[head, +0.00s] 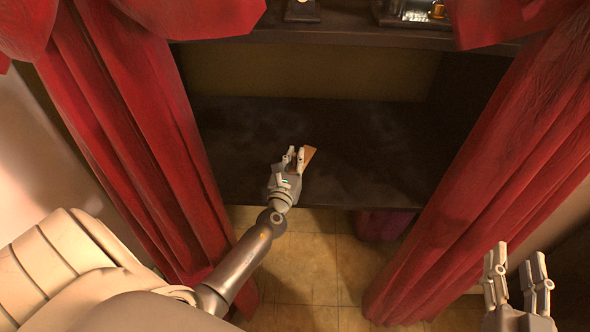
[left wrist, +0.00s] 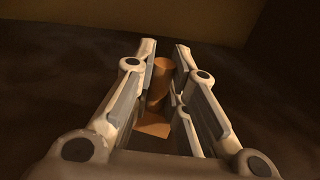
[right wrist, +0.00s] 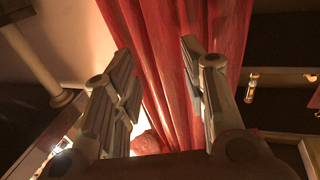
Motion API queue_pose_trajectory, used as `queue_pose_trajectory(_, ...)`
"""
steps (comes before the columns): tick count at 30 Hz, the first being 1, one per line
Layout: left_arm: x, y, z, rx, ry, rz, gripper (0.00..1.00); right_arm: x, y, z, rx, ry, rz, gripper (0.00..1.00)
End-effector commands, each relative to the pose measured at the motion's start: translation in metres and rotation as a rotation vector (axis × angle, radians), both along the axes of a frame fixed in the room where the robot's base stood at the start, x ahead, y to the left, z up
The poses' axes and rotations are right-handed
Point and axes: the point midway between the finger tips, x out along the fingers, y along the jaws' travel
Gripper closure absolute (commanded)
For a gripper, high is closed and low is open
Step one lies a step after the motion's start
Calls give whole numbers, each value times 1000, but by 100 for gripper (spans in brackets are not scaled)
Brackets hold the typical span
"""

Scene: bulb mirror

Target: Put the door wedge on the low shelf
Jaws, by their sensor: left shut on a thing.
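The door wedge (head: 309,154) is a small orange-brown piece held in my left gripper (head: 294,156). In the left wrist view the wedge (left wrist: 160,82) sits between the two fingers (left wrist: 165,60), and part of it is hidden by them. The low shelf (head: 365,150) is a dark, wide board between the red curtains. The wedge is over the front middle part of this shelf; I cannot tell whether it touches the surface. My right gripper (head: 516,268) is open and empty in front of the right curtain; its spread fingers also show in the right wrist view (right wrist: 160,65).
Red curtains hang at the left (head: 150,130) and right (head: 500,170) of the shelf. A higher shelf (head: 350,32) above carries a few small objects. The low shelf is bare around the wedge. Tiled floor (head: 300,265) lies in front.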

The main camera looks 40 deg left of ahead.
Motion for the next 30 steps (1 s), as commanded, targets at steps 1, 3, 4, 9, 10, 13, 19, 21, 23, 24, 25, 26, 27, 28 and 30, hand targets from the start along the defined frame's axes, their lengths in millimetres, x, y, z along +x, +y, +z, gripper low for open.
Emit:
queue_pose_trajectory(1,2,1,-3,1,-1,0,100,0,1,5,10,-37,2,60)
queue_pose_trajectory(3,3,2,-5,0,0,0,100,0,2,13,20,-73,4,60)
queue_pose_trajectory(4,3,2,-5,0,0,0,100,0,2,15,22,-85,5,60)
queue_pose_trajectory(9,5,3,-8,-1,0,0,100,-1,3,25,36,-139,9,60)
queue_pose_trajectory(10,6,4,-9,-1,-1,0,100,-2,4,29,42,-159,10,60)
queue_pose_trajectory(13,9,6,-15,0,-1,1,100,-6,5,45,68,-254,15,60)
queue_pose_trajectory(19,8,5,-29,0,0,0,100,-23,6,85,133,-487,29,60)
queue_pose_trajectory(21,8,5,-33,0,0,0,100,-32,6,97,155,-565,32,60)
queue_pose_trajectory(23,8,5,-36,0,0,0,100,-39,5,106,172,-626,36,60)
queue_pose_trajectory(24,8,5,-38,0,0,0,100,-43,5,111,182,-661,37,60)
queue_pose_trajectory(25,8,5,-39,0,0,0,100,-46,4,115,189,-685,38,60)
queue_pose_trajectory(26,8,5,-40,0,0,1,100,-49,4,118,196,-704,39,60)
queue_pose_trajectory(27,8,5,-41,0,0,1,100,-52,3,121,202,-725,40,60)
queue_pose_trajectory(28,8,5,-41,0,0,1,100,-54,3,122,206,-738,41,60)
queue_pose_trajectory(30,8,5,-42,0,0,1,100,-57,3,125,211,-756,41,60)
